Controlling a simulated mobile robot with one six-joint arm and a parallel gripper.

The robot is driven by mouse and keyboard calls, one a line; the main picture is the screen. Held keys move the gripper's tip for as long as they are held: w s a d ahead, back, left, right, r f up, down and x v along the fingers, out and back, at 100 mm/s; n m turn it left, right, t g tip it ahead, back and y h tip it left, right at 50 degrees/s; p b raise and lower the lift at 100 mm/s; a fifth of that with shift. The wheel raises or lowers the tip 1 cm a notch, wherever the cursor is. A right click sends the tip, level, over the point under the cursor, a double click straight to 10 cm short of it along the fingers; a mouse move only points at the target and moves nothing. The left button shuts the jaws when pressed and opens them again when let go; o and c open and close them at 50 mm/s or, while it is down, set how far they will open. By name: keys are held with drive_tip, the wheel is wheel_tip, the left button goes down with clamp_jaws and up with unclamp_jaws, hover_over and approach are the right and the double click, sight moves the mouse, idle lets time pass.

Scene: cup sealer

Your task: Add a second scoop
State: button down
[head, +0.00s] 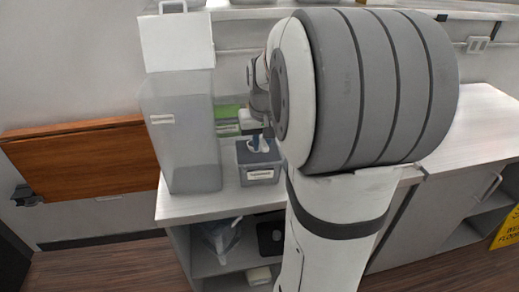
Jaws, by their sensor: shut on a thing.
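My gripper (255,128) is small in the head view and partly hidden by my own large arm link. It points down over a small grey bin (259,177) with a white label, on the counter. The gripper is shut on a blue and light-coloured thing (259,144) at the bin's opening, which looks like the scoop. Its lower part is hidden in the bin. The bin's contents and any cup cannot be made out.
A tall translucent container (183,130) with a white top stands left of the bin. Green and white boxes (228,120) sit behind. The white counter (205,206) has shelves below. A brown wooden panel (85,160) is at the left. My arm hides the middle.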

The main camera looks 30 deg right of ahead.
drive_tip(key=shift+r+p, duration=1.75)
drive_tip(key=shift+r, duration=1)
